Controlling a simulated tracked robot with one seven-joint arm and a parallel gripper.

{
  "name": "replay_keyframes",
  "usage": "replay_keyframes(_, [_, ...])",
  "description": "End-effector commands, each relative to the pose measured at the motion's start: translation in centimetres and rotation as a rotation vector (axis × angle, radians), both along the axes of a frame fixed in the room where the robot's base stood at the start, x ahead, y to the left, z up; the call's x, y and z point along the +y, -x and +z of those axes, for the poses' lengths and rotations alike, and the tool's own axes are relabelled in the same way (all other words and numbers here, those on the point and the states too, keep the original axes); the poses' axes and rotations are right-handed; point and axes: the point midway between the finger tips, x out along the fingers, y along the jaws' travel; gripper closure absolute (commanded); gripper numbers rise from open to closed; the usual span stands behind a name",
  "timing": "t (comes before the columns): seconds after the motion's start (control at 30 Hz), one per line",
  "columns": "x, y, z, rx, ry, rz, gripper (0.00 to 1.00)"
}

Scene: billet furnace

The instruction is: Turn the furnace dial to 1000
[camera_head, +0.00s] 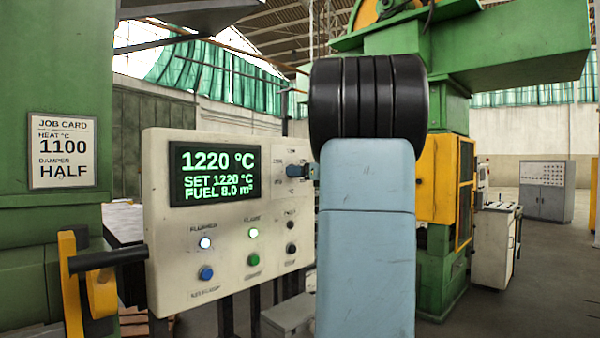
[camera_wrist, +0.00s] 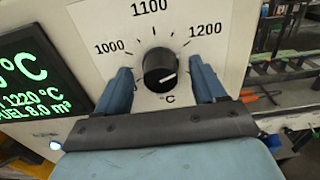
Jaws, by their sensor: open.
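The furnace dial (camera_wrist: 160,70) is a round black knob on a pale plate marked 1000 at left, 1100 at top and 1200 at right. Its white pointer line is turned to the right, past the 1200 mark. My gripper (camera_wrist: 160,65) is open, with one blue finger on each side of the dial and a gap showing to each. The display (camera_head: 220,172) reads 1220 °C, SET 1220 °C, FUEL 8.0 m³.
The cream control panel (camera_head: 165,240) carries several lamps and buttons below the display, including a blue button (camera_head: 206,273) and a green one (camera_head: 253,260). A job card (camera_head: 62,150) reads HEAT 1100, DAMPER HALF. A yellow lever with a dark handle (camera_head: 108,259) stands at left.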

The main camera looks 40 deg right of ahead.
Motion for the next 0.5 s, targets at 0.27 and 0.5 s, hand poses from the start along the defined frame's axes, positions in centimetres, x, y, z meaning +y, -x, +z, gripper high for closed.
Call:
replay_keyframes(0.27, [-0.5, 4.0, 0.0, 0.0, 0.001, -0.002, 0.3])
replay_keyframes(0.5, [-1.2, 8.7, 0.0, -0.001, 0.001, -0.002, 0.3])
